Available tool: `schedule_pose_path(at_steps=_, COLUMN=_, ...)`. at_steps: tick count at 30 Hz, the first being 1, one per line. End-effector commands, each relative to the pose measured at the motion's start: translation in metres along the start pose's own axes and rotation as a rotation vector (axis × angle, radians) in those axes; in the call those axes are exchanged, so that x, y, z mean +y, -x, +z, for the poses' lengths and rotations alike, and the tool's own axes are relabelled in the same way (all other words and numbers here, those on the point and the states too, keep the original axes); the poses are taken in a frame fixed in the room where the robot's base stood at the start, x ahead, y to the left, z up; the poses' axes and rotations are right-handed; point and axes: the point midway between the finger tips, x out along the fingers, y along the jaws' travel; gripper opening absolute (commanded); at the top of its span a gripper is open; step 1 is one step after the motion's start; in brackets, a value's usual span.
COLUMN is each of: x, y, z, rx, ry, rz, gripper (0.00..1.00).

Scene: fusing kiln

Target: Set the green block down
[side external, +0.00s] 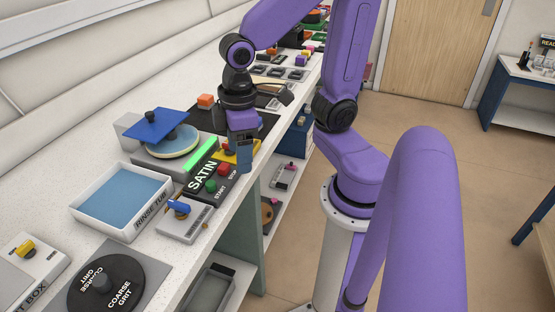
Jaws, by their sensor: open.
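My gripper (243,165) points down over the front edge of the counter, beside the black control box marked SATIN (204,176). It is open, and I see nothing held in it, though the gap between the fingers is mostly hidden. A bright green bar (201,154) lies along the back of the SATIN box, left of my gripper. I cannot tell whether it is a loose green block or a lit strip. A yellow piece (228,156) is partly hidden behind my gripper.
A blue square plate (157,124) with a black knob sits over a round disc. The rinse tub (84,206), a box with a blue lever (184,222) and the coarse grit disc (118,284) stand nearer. An orange block (206,100) lies behind.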

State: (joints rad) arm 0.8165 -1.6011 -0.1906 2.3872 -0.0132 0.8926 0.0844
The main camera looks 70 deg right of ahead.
Motion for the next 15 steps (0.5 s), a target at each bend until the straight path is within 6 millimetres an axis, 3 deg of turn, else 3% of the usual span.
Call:
schedule_pose_path(at_steps=6, x=-0.039, y=-0.001, z=0.041, rx=-0.013, ry=0.265, rz=-0.017, gripper=0.67)
schedule_pose_path(at_steps=15, x=-0.054, y=-0.002, z=0.062, rx=-0.022, ry=0.392, rz=-0.024, gripper=0.67)
